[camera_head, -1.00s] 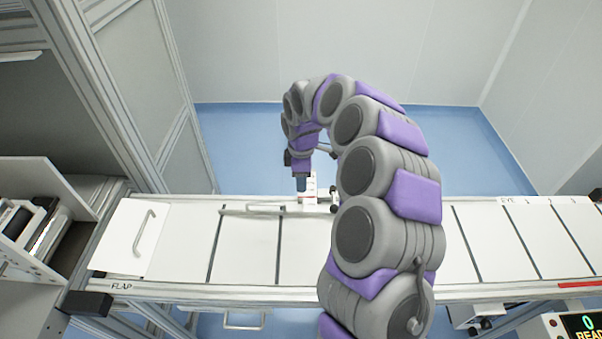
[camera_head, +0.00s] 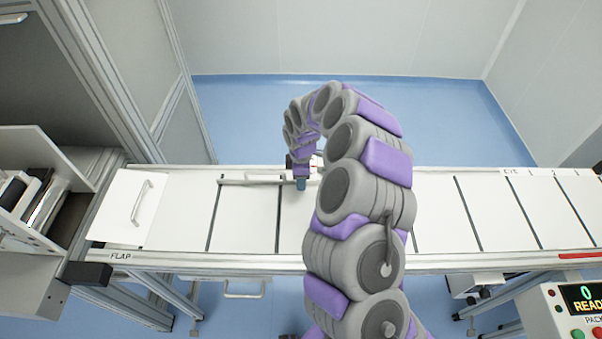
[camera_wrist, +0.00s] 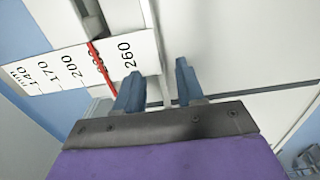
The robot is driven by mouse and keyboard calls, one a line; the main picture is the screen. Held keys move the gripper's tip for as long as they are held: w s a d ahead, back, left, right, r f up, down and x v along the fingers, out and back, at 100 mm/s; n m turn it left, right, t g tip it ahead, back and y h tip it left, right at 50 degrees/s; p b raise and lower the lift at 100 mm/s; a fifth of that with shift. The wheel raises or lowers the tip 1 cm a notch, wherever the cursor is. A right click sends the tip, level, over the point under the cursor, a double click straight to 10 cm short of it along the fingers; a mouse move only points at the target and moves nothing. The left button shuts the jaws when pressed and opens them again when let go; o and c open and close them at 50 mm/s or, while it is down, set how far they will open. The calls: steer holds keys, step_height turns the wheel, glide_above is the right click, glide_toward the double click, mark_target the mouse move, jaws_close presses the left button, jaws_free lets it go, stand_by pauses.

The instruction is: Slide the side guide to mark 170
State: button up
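The side guide (camera_head: 245,181) is a thin pale rail lying along the far part of the white conveyor, left of my arm. In the wrist view its white bar (camera_wrist: 166,88) runs between my fingers. A white scale plate (camera_wrist: 70,68) reads 140, 170, 200 and 260. A red pointer (camera_wrist: 100,65) lies across the plate between 200 and 260, covering most of a label there. My gripper (camera_head: 301,187) is at the guide's right part. In the wrist view its blue fingers (camera_wrist: 158,74) are apart, with a gap around the bar; I cannot tell whether either touches it.
The white flap (camera_head: 130,207) with a handle is at the conveyor's left end. A shelf unit (camera_head: 40,190) stands further left. A control panel (camera_head: 570,310) with a lit display is at the lower right. Bare conveyor (camera_head: 440,215) lies right of my arm.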

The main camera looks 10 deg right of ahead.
mark_target(301, 201)
steer(key=shift+c, duration=0.4)
jaws_close()
stand_by(1.0)
steer(key=shift+s, duration=0.45)
steer(key=shift+s+a+p, duration=0.1)
steer(key=shift+s+p, duration=0.2)
steer(key=shift+s, duration=0.05)
steer(key=shift+s+a, duration=0.2)
steer(key=shift+s, duration=0.9)
steer(key=shift+s+a, duration=0.2)
steer(key=shift+s, duration=0.85)
steer(key=shift+o, duration=0.4)
jaws_free()
